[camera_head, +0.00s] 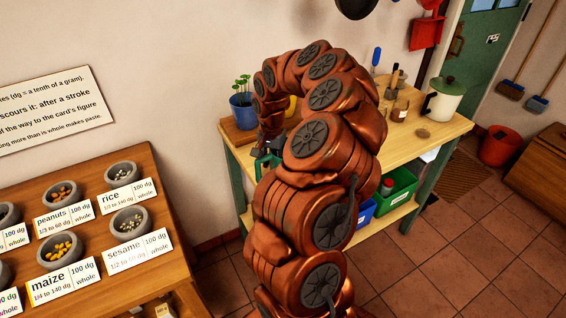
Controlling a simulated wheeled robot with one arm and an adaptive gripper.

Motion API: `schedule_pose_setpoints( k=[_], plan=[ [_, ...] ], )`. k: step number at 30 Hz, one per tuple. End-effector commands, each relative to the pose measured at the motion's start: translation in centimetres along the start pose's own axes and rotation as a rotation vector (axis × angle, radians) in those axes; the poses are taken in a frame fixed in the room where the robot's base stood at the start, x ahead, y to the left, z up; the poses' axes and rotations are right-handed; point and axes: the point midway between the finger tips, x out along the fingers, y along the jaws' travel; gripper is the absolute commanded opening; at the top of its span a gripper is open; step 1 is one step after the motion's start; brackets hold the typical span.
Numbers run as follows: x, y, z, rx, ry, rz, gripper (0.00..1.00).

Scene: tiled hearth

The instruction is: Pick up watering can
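No watering can shows clearly. A small part of a yellow thing (291,106) shows on the wooden bench through the loop of my arm. I cannot tell whether either is the watering can. My copper arm arches over the bench and curls down on its left side. My gripper (259,154) is small and dark at the end of the arm, near the front edge. Its fingers are too small and covered to read.
The wooden bench (425,134) holds a blue pot with a seedling (242,104), jars and a cream pot with a green lid (443,98). Green (398,188) and blue bins are on its lower shelf. A display table (160,205) with labelled bowls stands left. Tiled floor (440,265) is open at right.

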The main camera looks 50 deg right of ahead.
Motion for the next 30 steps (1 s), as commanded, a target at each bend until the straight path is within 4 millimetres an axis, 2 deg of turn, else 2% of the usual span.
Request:
schedule_pose_setpoints(
  k=[6,15,30],
  plan=[
    [0.08,0.01,-0.01,0.001,0.0,0.0,0.32],
    [0.07,0.02,0.0,0.001,0.0,0.001,0.01],
    [0.07,0.03,0.0,0.001,-0.001,0.001,0.0]
  ],
)
